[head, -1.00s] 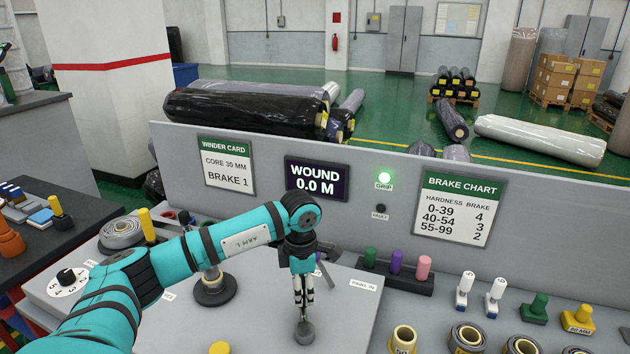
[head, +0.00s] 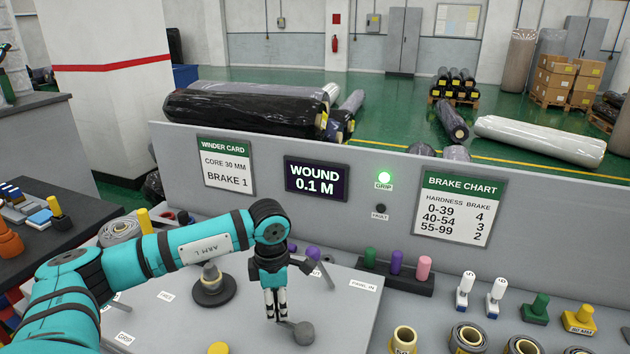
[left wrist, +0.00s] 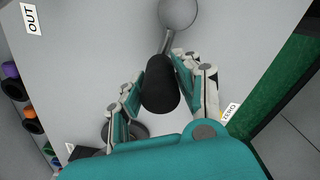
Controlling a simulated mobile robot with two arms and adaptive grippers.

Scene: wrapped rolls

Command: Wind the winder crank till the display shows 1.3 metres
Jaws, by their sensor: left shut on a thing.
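The wound display (head: 317,178) on the grey panel reads 0.1 M. My left gripper (head: 275,308) is shut on the black handle of the winder crank. In the left wrist view the crank handle (left wrist: 160,88) sits between the two fingers, and a short grey arm runs from it to the round hub (left wrist: 178,12). In the head view the hub (head: 303,333) is just right of my fingertips, and the handle is mostly hidden by them. My right gripper is not in view.
The green grip lamp (head: 384,177) is lit; the fault lamp (head: 380,209) is dark. A winder card (head: 225,168) reads brake 1, beside a brake chart (head: 459,208). A grey knob-like post (head: 212,286) stands left of the gripper. Coloured pegs (head: 396,262) stand to the right.

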